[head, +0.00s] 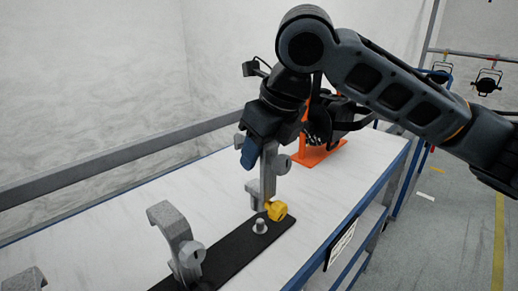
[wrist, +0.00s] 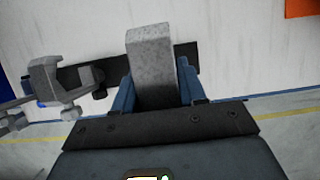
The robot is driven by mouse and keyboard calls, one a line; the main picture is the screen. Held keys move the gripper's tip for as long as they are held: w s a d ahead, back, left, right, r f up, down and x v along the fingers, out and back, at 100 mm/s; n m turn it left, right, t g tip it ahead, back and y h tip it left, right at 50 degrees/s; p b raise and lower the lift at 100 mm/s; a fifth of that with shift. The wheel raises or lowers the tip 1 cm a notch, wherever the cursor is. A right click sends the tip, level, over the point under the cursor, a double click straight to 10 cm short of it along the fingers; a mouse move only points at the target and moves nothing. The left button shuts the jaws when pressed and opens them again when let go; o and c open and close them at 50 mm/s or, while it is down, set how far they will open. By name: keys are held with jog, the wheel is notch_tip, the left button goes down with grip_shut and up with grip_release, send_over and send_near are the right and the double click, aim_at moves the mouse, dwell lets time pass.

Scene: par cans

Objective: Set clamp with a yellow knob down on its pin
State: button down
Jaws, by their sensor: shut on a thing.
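The clamp with a yellow knob (head: 257,193) is a grey metal piece held upright in my gripper (head: 258,152). Its yellow knob (head: 277,210) hangs at the lower end, close above the black strip. In the wrist view the grey clamp (wrist: 150,55) fills the space between the blue fingers of my gripper (wrist: 157,85). A short silver pin (head: 260,226) stands on the black strip (head: 228,258), just in front of the knob in the head view. The clamp is beside this pin, not around it. Whether its lower end touches the strip, I cannot tell.
Another grey clamp (head: 178,243) stands on the strip's near end and also shows in the wrist view (wrist: 58,82). Part of a further grey clamp (head: 25,280) is at the lower left. An orange stand (head: 318,153) is behind my gripper.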

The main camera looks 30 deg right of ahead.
aim_at(272, 152)
jog(key=shift+f+b, duration=1.25)
jog(key=shift+f, duration=0.65)
jog(key=shift+f+b, duration=1)
jog(key=shift+f, duration=0.3)
jog(key=shift+c, duration=0.4)
grip_release()
jog(key=shift+r, duration=0.15)
jog(key=shift+p+v, duration=3.55)
jog(key=shift+v, duration=1.75)
jog(key=shift+s+r, duration=0.1)
jog(key=shift+s, duration=0.05)
